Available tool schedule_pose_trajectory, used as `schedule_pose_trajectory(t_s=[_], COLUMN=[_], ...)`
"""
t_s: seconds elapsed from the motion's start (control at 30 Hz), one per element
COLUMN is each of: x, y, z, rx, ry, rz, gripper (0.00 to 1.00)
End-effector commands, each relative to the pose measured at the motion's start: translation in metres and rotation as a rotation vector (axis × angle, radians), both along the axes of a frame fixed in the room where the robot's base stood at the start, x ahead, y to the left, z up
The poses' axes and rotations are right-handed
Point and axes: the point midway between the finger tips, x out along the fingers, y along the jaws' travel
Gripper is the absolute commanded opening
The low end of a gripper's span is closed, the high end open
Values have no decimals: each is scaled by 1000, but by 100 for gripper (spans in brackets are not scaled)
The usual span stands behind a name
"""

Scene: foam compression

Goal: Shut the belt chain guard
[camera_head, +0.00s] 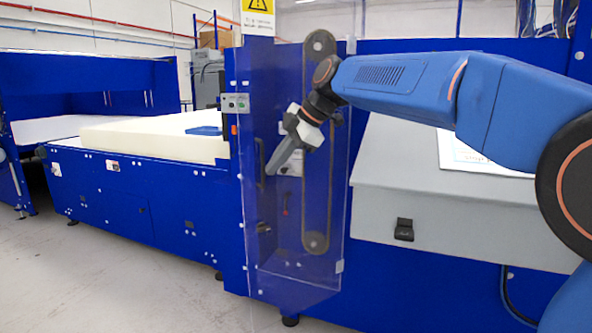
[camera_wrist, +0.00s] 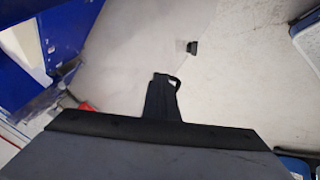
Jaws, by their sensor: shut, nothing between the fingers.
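The belt chain guard (camera_head: 300,272) is a clear, bluish panel in front of a dark vertical chain loop (camera_head: 318,130) on the blue machine. White hinge-like fittings show along its right side. I cannot tell how far it stands from the frame. A dark upright handle (camera_head: 261,157) is near its left edge, with a small dark latch (camera_head: 263,228) below. My gripper (camera_head: 270,169) is shut and empty, pointing down-left, its tips beside the handle; contact is unclear. In the wrist view my dark fingers (camera_wrist: 162,95) point up over a pale background, with a small black piece (camera_wrist: 192,47) ahead.
A cream foam block (camera_head: 150,135) lies on the blue conveyor bed at left. A button box (camera_head: 236,103) is on the post left of the guard. A sloped grey cabinet (camera_head: 400,210) stands at right under my arm. The floor at front left is clear.

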Motion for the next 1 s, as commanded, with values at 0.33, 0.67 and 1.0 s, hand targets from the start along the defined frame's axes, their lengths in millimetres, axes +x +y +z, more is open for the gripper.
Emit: schedule_pose_trajectory(t_s=[0.33,0.67,1.0], x=[80,162,222], y=[48,65,61], z=[-1,-1,-1], rx=[-2,-1,-1], ry=[-2,-1,-1], rz=[-326,-629,-847], gripper=[0,0,0])
